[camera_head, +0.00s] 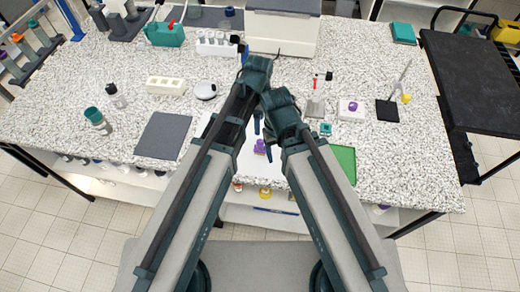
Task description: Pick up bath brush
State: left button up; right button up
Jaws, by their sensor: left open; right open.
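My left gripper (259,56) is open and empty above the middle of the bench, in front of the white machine. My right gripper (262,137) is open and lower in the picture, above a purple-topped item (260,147). I cannot tell whether it touches that item. I cannot make out a bath brush for certain. A thin pale upright piece (404,72) stands beside a black square (387,110) at the right, but it is too small to name. My arms hide part of the bench middle.
The speckled bench (430,150) holds a white machine (283,30), a grey mat (163,136), a green mat (343,162), a bottle with a teal cap (97,119) and a white block with wells (166,86). A black cart (475,80) stands at the right.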

aim_at(260, 141)
pick_arm(q)
notch_tip(260, 141, down, 7)
jog(key=b, duration=0.6)
jog(key=shift+f, duration=0.1)
pick_arm(e)
notch_tip(260, 141, down, 7)
pick_arm(q)
jog(key=f+b, duration=0.5)
jog(key=shift+s+d+f, duration=0.1)
jog(key=shift+s+d, duration=0.05)
jog(key=shift+s, duration=0.1)
pick_arm(e)
notch_tip(260, 141, down, 5)
jog(key=shift+f, duration=0.2)
jog(key=shift+r, duration=0.1)
pick_arm(q)
grip_shut()
